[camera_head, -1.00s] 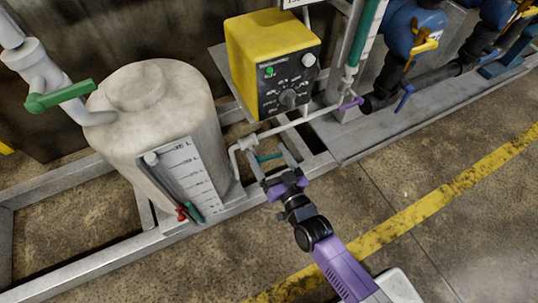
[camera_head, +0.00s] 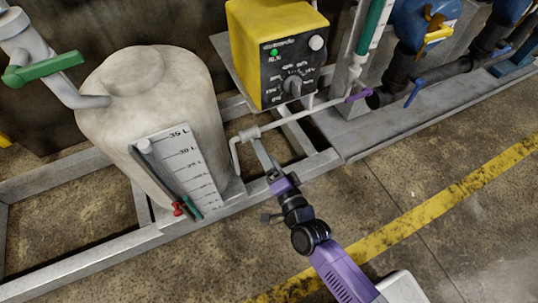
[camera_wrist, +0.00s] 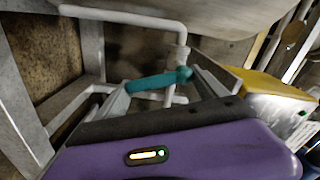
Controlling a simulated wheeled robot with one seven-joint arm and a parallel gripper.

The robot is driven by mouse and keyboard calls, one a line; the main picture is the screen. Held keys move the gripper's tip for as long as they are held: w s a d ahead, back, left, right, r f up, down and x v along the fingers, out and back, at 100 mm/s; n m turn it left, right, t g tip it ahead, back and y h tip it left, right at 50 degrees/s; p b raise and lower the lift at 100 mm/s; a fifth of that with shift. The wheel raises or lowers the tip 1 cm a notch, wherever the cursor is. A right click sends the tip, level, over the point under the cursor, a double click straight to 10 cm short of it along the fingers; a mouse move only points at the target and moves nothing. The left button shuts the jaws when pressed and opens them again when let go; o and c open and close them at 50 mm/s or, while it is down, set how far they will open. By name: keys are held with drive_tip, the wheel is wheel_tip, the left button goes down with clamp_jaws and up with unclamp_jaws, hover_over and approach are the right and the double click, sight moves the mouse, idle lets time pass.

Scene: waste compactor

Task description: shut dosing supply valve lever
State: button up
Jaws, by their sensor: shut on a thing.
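The dosing supply valve lever (camera_wrist: 158,82) is a teal handle on a white valve fitting. In the wrist view it spans the gap between my two fingers, one at each end. In the head view the lever is hidden behind my gripper (camera_head: 262,152), and the white valve body (camera_head: 249,134) shows just above the fingertips. My gripper also shows in the wrist view (camera_wrist: 160,90), its fingers closed against the lever's ends.
A white tank (camera_head: 150,115) with a level scale stands left of my gripper. A yellow dosing pump (camera_head: 275,50) is above. The metal frame (camera_head: 110,252) lies below; the floor at right is clear.

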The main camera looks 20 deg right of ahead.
drive_tip(key=shift+a+f+m+b, duration=0.1)
drive_tip(key=shift+a+m+b, duration=0.1)
drive_tip(key=shift+m, duration=0.55)
drive_tip(key=shift+a+f+m+b, duration=0.15)
drive_tip(key=shift+m+b, duration=0.1)
drive_tip(key=shift+m, duration=0.45)
drive_tip(key=shift+a+f+m+b, duration=0.1)
drive_tip(key=shift+a+m+b, duration=0.1)
drive_tip(key=shift+m, duration=0.55)
drive_tip(key=o, duration=2)
drive_tip(key=shift+s, duration=0.15)
drive_tip(key=s+p, duration=0.1)
drive_tip(key=s, duration=0.6)
drive_tip(key=shift+s+p, duration=0.3)
